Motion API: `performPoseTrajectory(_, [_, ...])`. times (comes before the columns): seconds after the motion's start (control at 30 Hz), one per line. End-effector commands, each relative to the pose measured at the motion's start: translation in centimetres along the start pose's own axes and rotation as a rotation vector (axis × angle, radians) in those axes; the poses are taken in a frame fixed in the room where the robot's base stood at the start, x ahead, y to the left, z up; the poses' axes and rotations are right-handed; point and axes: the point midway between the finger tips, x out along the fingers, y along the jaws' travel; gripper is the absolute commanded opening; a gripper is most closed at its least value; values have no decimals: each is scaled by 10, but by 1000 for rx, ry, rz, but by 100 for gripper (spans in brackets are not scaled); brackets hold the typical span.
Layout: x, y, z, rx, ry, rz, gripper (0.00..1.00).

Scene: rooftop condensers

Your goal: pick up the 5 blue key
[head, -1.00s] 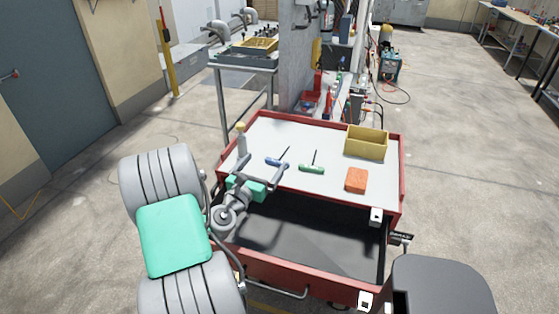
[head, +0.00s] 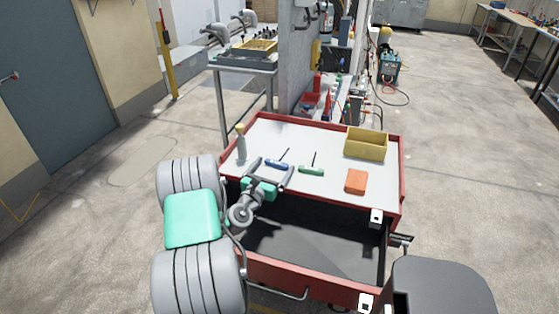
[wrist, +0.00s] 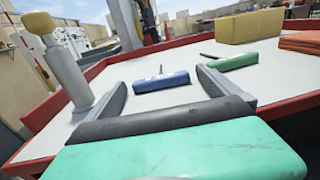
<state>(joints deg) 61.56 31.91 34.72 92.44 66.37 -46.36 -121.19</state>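The blue key (head: 277,164) is a T-shaped tool with a blue bar handle and a thin dark shaft. It lies on the white top of the red cart, its shaft pointing away. In the wrist view the blue handle (wrist: 161,81) lies ahead of and between the two grey fingers. My gripper (head: 274,166) is open and empty at the cart's near left part, its fingers apart on either side of the blue handle's line. In the wrist view my gripper (wrist: 160,90) shows wide-set fingers. Whether the fingers touch the top cannot be told.
A green-handled key (head: 311,170) lies just right of the blue one. An orange block (head: 356,181) and a yellow bin (head: 366,143) stand further right. A grey bottle-like tool with a yellow top (head: 241,143) stands upright at left. The open drawer (head: 310,243) is below.

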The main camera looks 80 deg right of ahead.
Motion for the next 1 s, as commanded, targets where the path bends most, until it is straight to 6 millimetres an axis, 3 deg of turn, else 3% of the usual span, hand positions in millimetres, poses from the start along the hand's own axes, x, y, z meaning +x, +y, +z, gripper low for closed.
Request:
performPoseTrajectory(0.7, [0, 0, 0, 0, 0, 0, 42])
performPoseTrajectory(1.0, [0, 0, 4, 1, -1, 0, 41])
